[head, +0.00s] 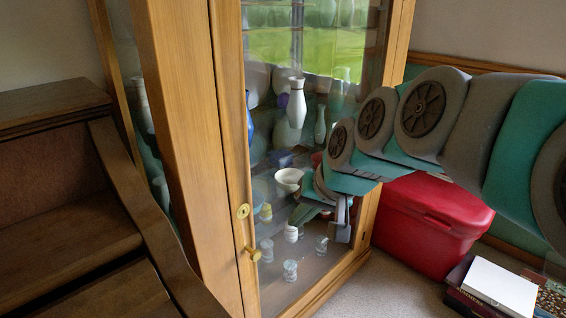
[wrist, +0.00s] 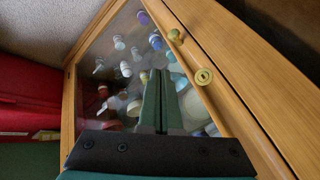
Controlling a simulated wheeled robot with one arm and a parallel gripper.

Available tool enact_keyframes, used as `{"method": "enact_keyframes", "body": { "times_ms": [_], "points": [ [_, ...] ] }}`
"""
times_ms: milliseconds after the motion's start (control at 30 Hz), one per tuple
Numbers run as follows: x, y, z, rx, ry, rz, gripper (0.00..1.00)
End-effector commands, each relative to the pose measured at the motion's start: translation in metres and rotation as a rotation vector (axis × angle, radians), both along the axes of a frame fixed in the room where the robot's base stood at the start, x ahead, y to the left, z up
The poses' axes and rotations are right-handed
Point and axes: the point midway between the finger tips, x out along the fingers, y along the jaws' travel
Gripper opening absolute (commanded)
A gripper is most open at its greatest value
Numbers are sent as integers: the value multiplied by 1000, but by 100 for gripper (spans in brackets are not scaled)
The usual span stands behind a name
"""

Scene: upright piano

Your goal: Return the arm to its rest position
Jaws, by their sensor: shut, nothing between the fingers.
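My arm reaches in from the right in the head view, stretched out in front of a glass-fronted wooden cabinet (head: 178,120). My gripper (head: 340,230) hangs at the end of the arm, in front of the cabinet's lower glass. In the wrist view my gripper (wrist: 158,75) shows two green fingers lying side by side, closed, with nothing between them. They point toward the cabinet glass (wrist: 90,75). The exact gap between fingertips and glass cannot be told.
The cabinet holds vases, bowls and cups; its door has a brass knob (head: 253,254) and lock (head: 242,211). A red box (head: 430,215) stands right, below my arm. Books (head: 500,284) lie at lower right. A wooden piano (head: 70,200) stands left. Some carpet (head: 375,285) is bare.

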Motion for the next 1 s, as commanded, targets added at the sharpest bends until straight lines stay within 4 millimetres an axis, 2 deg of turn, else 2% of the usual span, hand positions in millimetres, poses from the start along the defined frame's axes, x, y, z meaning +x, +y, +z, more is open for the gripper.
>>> {"method": "enact_keyframes", "body": {
  "times_ms": [100,233,300,400,500,633,1000],
  "points": [
    [-52,-18,-41,-98,116,37,0],
    [-121,-46,-85,-212,274,76,0],
    [-157,-61,-102,-261,354,91,0],
    [-199,-78,-121,-316,450,108,0],
    [-229,-91,-132,-349,523,116,0],
    [-246,-98,-137,-369,560,120,0],
    [-246,-98,-137,-369,560,120,0]
  ]
}}
